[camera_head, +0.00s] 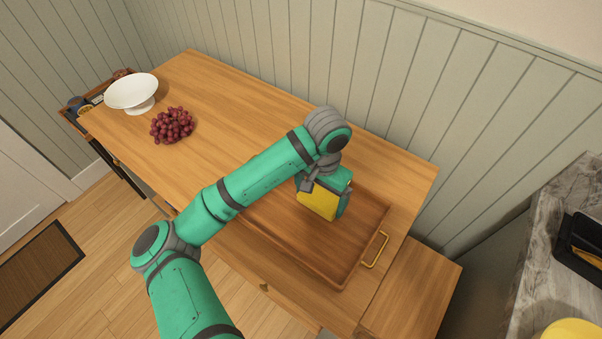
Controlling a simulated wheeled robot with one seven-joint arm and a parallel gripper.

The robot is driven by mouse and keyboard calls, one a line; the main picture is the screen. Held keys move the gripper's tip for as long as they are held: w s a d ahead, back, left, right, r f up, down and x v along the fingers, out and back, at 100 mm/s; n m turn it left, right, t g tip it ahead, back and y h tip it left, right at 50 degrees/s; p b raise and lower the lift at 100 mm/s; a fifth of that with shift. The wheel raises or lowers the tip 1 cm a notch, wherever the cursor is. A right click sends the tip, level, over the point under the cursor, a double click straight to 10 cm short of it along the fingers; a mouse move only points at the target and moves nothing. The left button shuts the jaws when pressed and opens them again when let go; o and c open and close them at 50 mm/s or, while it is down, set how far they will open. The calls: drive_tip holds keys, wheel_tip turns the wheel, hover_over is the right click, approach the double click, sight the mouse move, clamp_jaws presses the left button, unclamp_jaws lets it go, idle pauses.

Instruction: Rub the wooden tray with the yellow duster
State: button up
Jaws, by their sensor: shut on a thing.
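The wooden tray (345,262) lies on the wooden sideboard top, with a brass handle (375,249) at its right end. My arm crosses over the tray and hides its left part. My gripper (322,187) is over the back part of the tray, shut on the yellow duster (318,201). The duster shows as a yellow block under the gripper. I cannot tell whether its underside touches the tray.
A white footed bowl (131,92) and red grapes (171,126) stand on the sideboard (225,103) to the left. A panelled wall runs behind it. A marble counter (532,270) with a black tray (583,250) stands at the right. The sideboard's back middle is clear.

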drive_tip(key=shift+r, duration=2.45)
